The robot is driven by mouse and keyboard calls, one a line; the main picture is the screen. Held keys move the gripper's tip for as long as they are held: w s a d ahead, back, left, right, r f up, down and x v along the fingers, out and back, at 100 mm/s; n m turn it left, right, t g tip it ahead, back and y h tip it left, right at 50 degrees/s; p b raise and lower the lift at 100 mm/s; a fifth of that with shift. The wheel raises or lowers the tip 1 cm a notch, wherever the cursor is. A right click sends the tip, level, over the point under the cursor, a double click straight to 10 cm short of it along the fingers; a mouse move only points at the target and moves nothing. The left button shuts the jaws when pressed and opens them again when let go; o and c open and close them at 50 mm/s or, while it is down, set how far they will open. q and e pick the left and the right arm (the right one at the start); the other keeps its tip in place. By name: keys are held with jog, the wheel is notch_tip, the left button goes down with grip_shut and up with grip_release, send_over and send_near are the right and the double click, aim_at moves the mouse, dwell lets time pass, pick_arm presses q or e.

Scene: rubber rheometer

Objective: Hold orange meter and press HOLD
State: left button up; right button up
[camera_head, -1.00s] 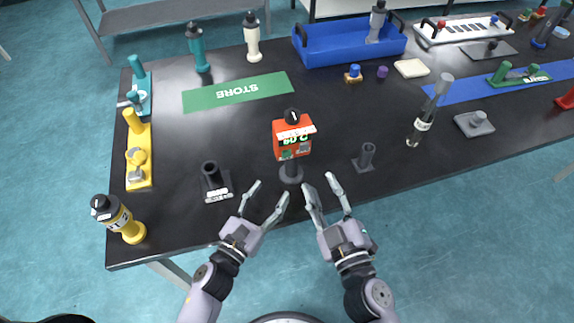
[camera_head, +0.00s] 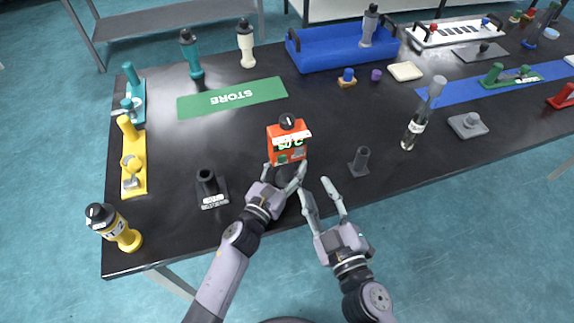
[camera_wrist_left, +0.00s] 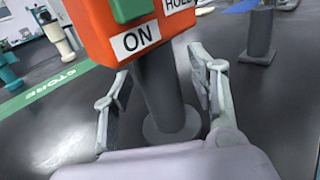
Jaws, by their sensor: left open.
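The orange meter (camera_head: 287,142) stands upright on a dark post near the front of the black table, its display lit and a black knob on top. In the left wrist view the meter (camera_wrist_left: 95,28) shows a green button, an ON label and part of a HOLD label (camera_wrist_left: 178,4). My left gripper (camera_head: 285,172) is open, its fingers either side of the grey post (camera_wrist_left: 162,88) below the orange box, with gaps visible. In the left wrist view its fingers (camera_wrist_left: 160,95) look apart. My right gripper (camera_head: 318,187) is open and empty, just right of the meter and lower.
A small dark stand (camera_head: 359,162) is right of the meter, and a dark holder (camera_head: 210,188) is left. A yellow handheld device (camera_head: 116,228) stands at the front left corner. The green STORE mat (camera_head: 232,97) lies behind, empty.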

pick_arm(q)
jog(key=shift+c, duration=0.4)
grip_shut()
pick_arm(e)
grip_shut()
dwell(0.4)
dwell(1.2)
